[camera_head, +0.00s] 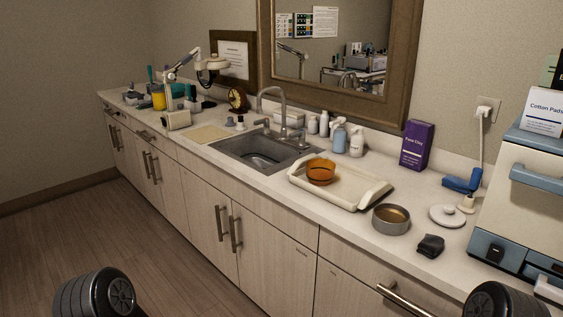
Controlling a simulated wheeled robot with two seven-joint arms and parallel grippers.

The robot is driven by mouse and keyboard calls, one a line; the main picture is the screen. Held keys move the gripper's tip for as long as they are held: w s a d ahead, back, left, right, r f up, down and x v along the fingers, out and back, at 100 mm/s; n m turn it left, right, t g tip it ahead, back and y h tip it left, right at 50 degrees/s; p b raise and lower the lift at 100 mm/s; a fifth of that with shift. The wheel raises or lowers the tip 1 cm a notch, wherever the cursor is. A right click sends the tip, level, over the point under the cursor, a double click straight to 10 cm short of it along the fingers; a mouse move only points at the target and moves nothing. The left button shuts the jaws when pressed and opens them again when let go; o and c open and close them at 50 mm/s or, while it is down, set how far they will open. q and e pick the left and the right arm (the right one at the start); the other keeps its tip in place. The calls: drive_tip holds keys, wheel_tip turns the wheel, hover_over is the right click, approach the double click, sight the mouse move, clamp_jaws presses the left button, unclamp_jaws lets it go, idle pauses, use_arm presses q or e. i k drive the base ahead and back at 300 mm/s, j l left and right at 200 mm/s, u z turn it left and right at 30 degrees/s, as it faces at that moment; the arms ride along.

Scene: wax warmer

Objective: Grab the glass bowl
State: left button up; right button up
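An amber, see-through bowl (320,172), which looks like the glass bowl, stands upright on a cream tray (362,201) on the counter, right of the sink. It sits toward the tray's back left part, and nothing covers it. Only dark, rounded parts of my arms show at the bottom left and bottom right edges. Neither gripper is in view, so their fingers and distance to the bowl cannot be seen.
A metal bowl (391,226) stands just right of the tray, with a dark object (431,246) and a white lid-like disc (447,216) nearby. Bottles (340,138) and a purple box (417,146) stand behind the tray. The sink (262,151) lies left.

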sight(320, 173)
drive_tip(key=i+j+u, duration=0.15)
drive_tip(key=i+u, duration=0.65)
drive_tip(key=u, duration=0.2)
drive_tip(key=i+l+u, duration=0.1)
drive_tip(key=i+u, duration=0.8)
drive_tip(key=i, duration=0.7)
drive_tip(key=z, duration=4.55)
